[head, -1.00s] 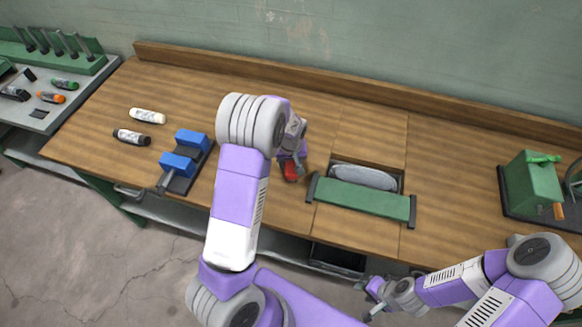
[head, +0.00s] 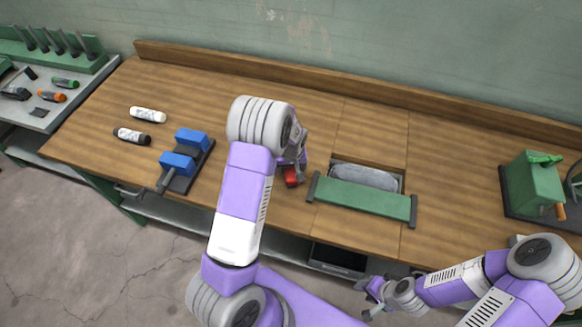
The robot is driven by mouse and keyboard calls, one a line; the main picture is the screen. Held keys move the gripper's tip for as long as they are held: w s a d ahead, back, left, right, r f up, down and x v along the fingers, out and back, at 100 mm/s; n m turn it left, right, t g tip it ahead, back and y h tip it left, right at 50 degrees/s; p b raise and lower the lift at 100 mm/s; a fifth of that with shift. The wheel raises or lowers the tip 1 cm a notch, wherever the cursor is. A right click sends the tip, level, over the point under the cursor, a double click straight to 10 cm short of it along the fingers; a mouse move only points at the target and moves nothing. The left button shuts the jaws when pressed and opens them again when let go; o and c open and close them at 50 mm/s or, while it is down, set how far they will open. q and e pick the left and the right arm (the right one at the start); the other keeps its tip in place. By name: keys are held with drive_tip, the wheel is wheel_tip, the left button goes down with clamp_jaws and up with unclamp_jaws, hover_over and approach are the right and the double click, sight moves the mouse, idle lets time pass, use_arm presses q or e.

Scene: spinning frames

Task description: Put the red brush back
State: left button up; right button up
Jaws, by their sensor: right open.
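The red brush (head: 291,177) shows as a small red piece at my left gripper (head: 293,168), above the bench near its front edge. My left gripper appears shut on it, though my own arm and wrist hide most of the jaws and the rest of the brush. My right gripper (head: 368,296) is open and empty, low in front of the bench and away from the brush.
Right of the brush, a green bar (head: 362,199) spans a recess holding a grey rounded piece (head: 364,178). A green machine (head: 533,183) stands right. The back middle is clear.

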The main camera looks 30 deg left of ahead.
sight(292, 171)
use_arm(q)
drive_tip(key=shift+r, duration=0.1)
drive_tip(key=shift+r, duration=0.2)
wheel_tip(292, 171, up, 12)
drive_tip(key=s+d, duration=0.1)
drive_tip(key=shift+s+f+p, duration=0.15)
drive_tip(key=shift+s+p, duration=0.05)
drive_tip(key=shift+p, duration=0.15)
idle(0.3)
